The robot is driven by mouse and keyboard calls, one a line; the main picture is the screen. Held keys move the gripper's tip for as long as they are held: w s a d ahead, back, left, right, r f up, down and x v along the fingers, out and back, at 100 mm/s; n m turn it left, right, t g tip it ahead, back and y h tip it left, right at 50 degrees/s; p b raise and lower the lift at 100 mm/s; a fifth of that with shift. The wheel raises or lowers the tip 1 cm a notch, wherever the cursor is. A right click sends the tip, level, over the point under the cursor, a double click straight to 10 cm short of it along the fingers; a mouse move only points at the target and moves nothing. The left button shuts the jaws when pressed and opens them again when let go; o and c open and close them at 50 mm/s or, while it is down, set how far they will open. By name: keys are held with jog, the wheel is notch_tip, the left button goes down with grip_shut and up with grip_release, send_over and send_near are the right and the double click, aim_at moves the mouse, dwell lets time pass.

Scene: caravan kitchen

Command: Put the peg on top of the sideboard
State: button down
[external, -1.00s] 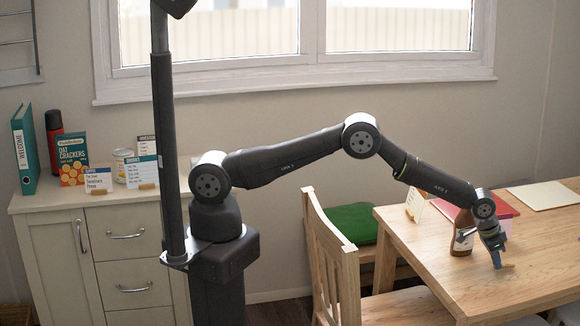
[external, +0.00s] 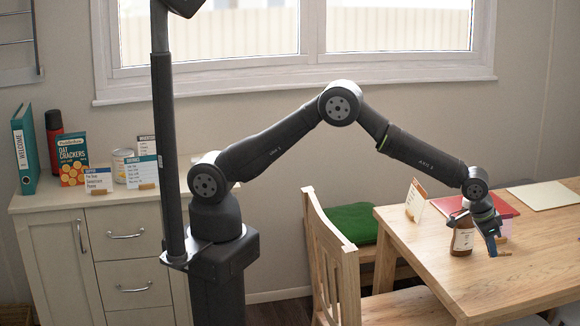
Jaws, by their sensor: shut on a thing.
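My gripper (external: 492,243) is over the near part of the wooden table at the right, pointing down with bluish fingertips. It is shut on a small light-brown piece that I take for the peg (external: 504,253), which sticks out to the right of the fingertips. The peg is small in this view and its far end is partly hidden by the fingers. It appears a little above the tabletop. The sideboard (external: 110,208) stands at the far left, cream with a pale wooden top, on the other side of my arm's base.
A brown bottle (external: 463,238) stands close left of my gripper.

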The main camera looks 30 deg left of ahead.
notch_tip(320, 180, up, 10)
jog(key=w+a, duration=1)
jog(key=w, duration=0.4)
jog(key=w+a, duration=1)
jog(key=w, duration=0.4)
jog(key=w+a, duration=0.6)
jog(key=a, duration=0.7)
jog(key=w+a+f+n, duration=0.1)
jog(key=w+a, duration=0.4)
jog(key=a, duration=0.8)
jog(key=w+a, duration=0.6)
jog(key=a, duration=0.7)
jog(key=s+a, duration=0.3)
jog(key=a, duration=1.1)
jog(key=s+a, duration=0.3)
jog(key=a, duration=1)
jog(key=s+a, duration=0.3)
jog(key=a, duration=1.1)
jog(key=s+a+r, duration=0.1)
jog(key=s+a, duration=2.3)
jog(key=s, duration=0.1)
jog(key=shift+n+t+y, duration=0.3)
notch_tip(320, 180, down, 11)
jog(key=shift+w+r, duration=0.15)
jog(key=shift+r, duration=0.05)
jog(key=shift+f, duration=2.1)
jog(key=shift+f, duration=0.15)
